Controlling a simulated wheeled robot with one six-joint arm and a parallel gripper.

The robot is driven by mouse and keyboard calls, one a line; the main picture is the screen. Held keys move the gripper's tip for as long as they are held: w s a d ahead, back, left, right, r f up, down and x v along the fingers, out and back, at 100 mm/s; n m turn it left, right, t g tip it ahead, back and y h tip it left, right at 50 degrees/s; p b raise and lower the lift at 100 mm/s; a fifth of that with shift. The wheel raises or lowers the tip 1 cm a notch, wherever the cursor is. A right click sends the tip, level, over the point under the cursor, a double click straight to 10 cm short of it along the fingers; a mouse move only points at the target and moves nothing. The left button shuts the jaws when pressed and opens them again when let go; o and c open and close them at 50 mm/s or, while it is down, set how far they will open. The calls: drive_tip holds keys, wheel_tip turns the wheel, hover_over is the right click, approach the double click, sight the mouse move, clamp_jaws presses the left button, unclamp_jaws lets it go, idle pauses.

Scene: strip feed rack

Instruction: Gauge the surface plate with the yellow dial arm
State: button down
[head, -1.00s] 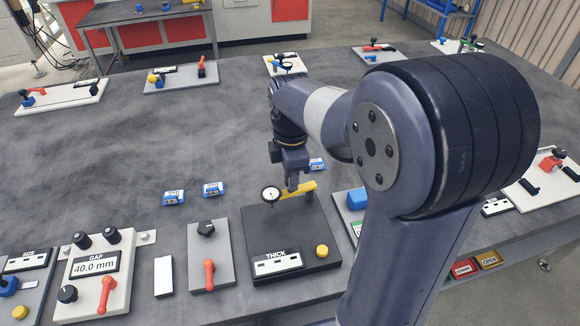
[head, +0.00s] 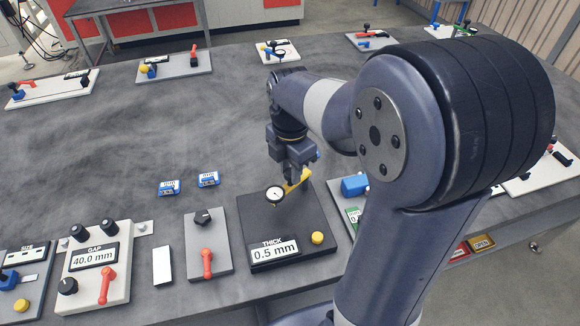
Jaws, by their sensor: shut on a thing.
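The yellow dial arm (head: 294,187) with its round white dial (head: 274,194) stands over the black surface plate (head: 253,222) labelled THICK. My gripper (head: 300,175) is shut on the yellow arm, near its right end. The display (head: 274,251) on the plate's front reads 0.5 mm. A yellow round knob (head: 317,237) sits at the plate's front right. My gripper hides part of the arm's right end, and I cannot tell whether the dial's tip touches the plate.
Left of the plate is a grey board (head: 219,258) with a red lever, then a white strip (head: 162,266) and the GAP board (head: 124,283) reading 40.0 mm. Two blue blocks (head: 208,179) lie behind. A blue part (head: 354,185) is close on the right. The table's middle left is clear.

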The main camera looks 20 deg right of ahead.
drive_tip(key=c, duration=1.1)
unclamp_jaws()
drive_tip(key=shift+r, duration=0.15)
wheel_tip(320, 180, up, 11)
drive_tip(key=shift+f, duration=0.2)
wheel_tip(320, 180, down, 11)
drive_tip(key=shift+s+r, duration=0.1)
idle(0.5)
